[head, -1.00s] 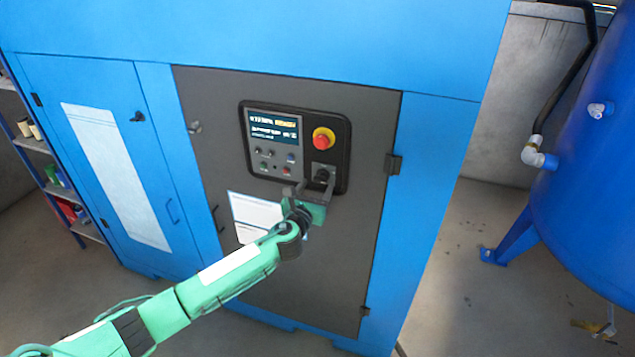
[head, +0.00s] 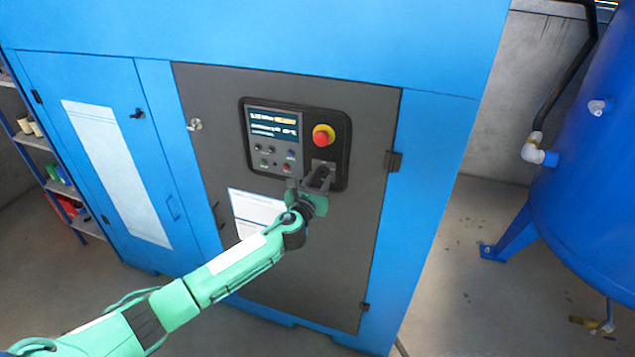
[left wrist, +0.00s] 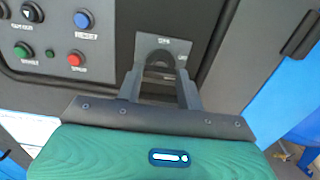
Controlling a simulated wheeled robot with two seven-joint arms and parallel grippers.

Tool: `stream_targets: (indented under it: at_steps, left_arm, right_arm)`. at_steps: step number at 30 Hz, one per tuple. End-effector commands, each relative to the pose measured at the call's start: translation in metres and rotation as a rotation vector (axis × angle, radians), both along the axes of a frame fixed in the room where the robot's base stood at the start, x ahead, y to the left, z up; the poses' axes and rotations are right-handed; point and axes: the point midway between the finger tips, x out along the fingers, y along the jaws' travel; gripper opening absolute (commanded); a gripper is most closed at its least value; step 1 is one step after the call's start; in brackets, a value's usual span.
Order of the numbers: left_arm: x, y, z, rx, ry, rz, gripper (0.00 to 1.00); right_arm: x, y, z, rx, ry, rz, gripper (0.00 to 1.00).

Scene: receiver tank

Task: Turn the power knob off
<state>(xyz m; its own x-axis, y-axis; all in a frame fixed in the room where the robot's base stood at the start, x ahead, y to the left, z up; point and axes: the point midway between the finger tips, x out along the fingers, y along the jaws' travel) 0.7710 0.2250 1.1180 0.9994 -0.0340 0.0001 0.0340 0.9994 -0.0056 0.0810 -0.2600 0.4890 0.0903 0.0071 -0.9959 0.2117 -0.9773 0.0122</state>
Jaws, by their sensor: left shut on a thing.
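The black power knob (left wrist: 160,61) sits on a grey plate at the lower right of the control panel (head: 343,150), below a red emergency button (head: 322,135). My left gripper (head: 318,178) is at the knob, and its fingers (left wrist: 160,75) are shut on the knob from both sides in the left wrist view. In the head view the fingers largely hide the knob. The knob's markings are too small to read. My right gripper is not in view.
The panel has a lit display (head: 273,126) and small buttons, including a blue one (left wrist: 84,19) and a red one (left wrist: 76,59). A blue tank (head: 590,180) stands at the far right.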

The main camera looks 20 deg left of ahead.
Motion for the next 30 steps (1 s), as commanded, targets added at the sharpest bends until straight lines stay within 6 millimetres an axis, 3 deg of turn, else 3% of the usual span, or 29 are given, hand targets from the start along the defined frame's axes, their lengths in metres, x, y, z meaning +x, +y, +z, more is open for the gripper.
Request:
stream_targets:
  at_steps: [11, 30]
  left_arm:
    - [0.0, -0.001, -0.002, -0.166, 0.007, -0.001, 0.14]
    - [0.0, -0.001, -0.002, -0.763, 0.027, 0.0, 0.14]
  right_arm:
    - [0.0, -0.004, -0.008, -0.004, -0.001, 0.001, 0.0]
    - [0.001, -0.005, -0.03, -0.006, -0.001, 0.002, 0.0]
